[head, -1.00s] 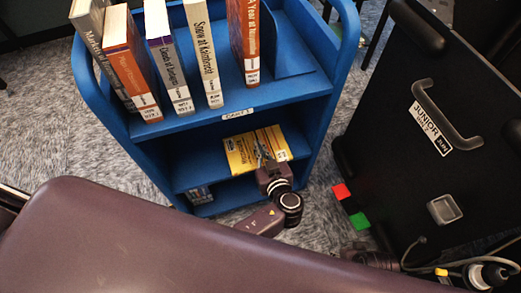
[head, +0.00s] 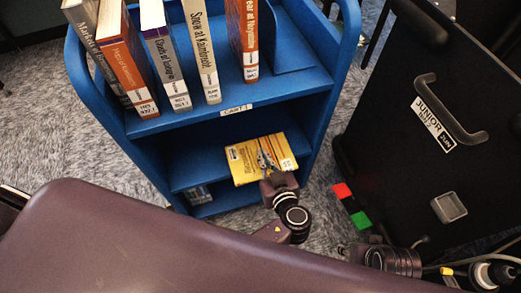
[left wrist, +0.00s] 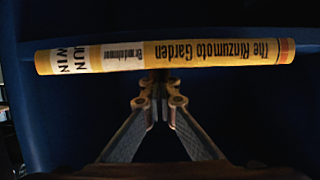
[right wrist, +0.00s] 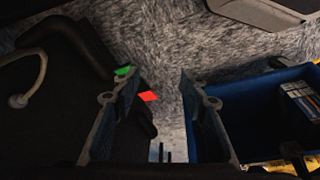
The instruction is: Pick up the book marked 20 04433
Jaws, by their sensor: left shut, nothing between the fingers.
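A yellow book (head: 245,170) lies flat on the cart's middle shelf. In the left wrist view its spine (left wrist: 215,52) runs across the picture, with the title "The Rinzumoto Garden" and a "JUN WIN" label. My left gripper (head: 264,160) overlaps the book in the head view. In the left wrist view its fingertips (left wrist: 161,82) are together just by the middle of the spine, holding nothing; I cannot tell whether they touch it. My right gripper (right wrist: 155,88) is open and empty, away from the book. I cannot read the mark 20 04433 on any book.
The blue cart (head: 290,98) has several upright books on its top shelf, among them an orange one (head: 124,65). A black cabinet (head: 385,115) with a handle stands to the right. Carpet (head: 55,125) shows at left, and red and green patches (head: 350,202) show between cart and cabinet.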

